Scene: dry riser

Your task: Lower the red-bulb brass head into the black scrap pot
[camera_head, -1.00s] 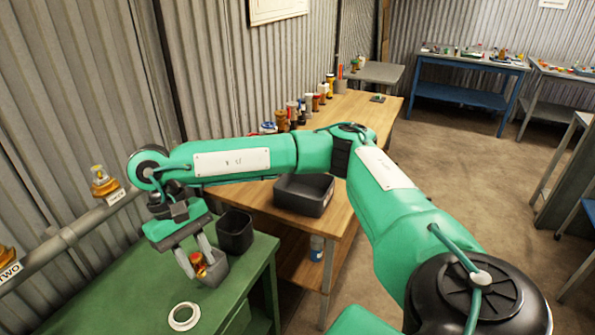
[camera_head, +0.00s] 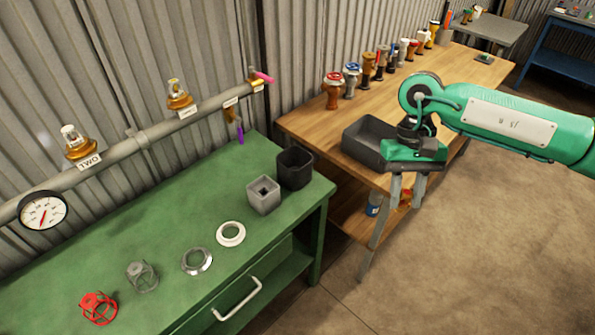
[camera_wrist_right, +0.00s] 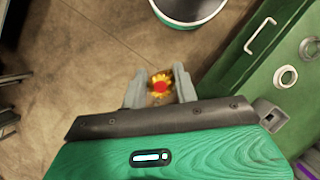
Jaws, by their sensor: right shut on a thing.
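My right gripper (camera_head: 406,192) is shut on the brass head (camera_head: 405,197), which is mostly hidden between the fingers in the head view. In the right wrist view, the brass head (camera_wrist_right: 160,83) shows its red bulb between the two fingertips of my right gripper (camera_wrist_right: 159,84). The black scrap pot (camera_head: 295,168) stands open and upright at the right back of the green bench. My right gripper is well to the right of the pot, out in front of the wooden table, apart from the pot. My left gripper is not in view.
A grey square pot (camera_head: 263,195) stands beside the black one. Pale rings (camera_head: 230,233) and a red cage (camera_head: 98,308) lie on the green bench (camera_head: 130,240). A dark tray (camera_head: 352,147) sits on the wooden table (camera_head: 310,125). A pipe (camera_head: 120,152) runs along the wall.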

